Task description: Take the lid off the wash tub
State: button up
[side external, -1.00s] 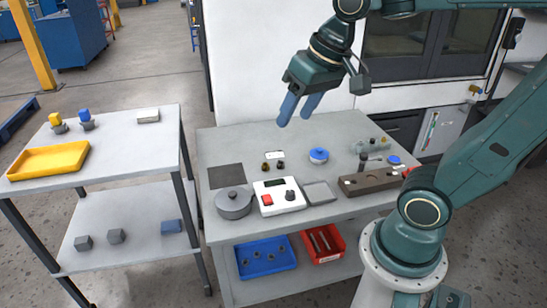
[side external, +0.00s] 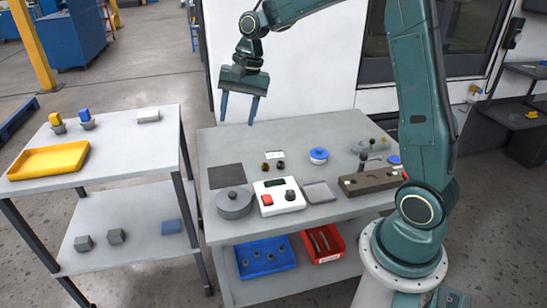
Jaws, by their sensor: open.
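The wash tub (side external: 235,208) is a round grey pot near the front left of the grey table. Its flat grey lid (side external: 233,194) sits on top, with a small dark knob in the middle. My gripper (side external: 237,123) has two blue fingers spread apart and pointing down. It is open and empty, in the air over the back left part of the table. In the picture it is well above the tub and apart from it.
A white box with a red button (side external: 280,195) stands right beside the tub. A dark square mat (side external: 226,176) lies behind it. A blue-topped round container (side external: 318,155), a grey tray (side external: 320,192) and a brown block (side external: 370,181) are further right. The back left tabletop is clear.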

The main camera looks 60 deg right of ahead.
jog(key=w+d+f+m+y, duration=0.1)
jog(key=w+d+f+m, duration=0.35)
jog(key=f, duration=0.45)
jog(key=m+g+y, duration=0.1)
jog(key=m+g, duration=0.1)
send_near(232, 193)
jog(key=shift+x, duration=1.75)
jog(key=shift+f, duration=0.15)
jog(key=shift+x, duration=2.5)
jog(key=shift+s, duration=0.1)
jog(key=c, duration=1.1)
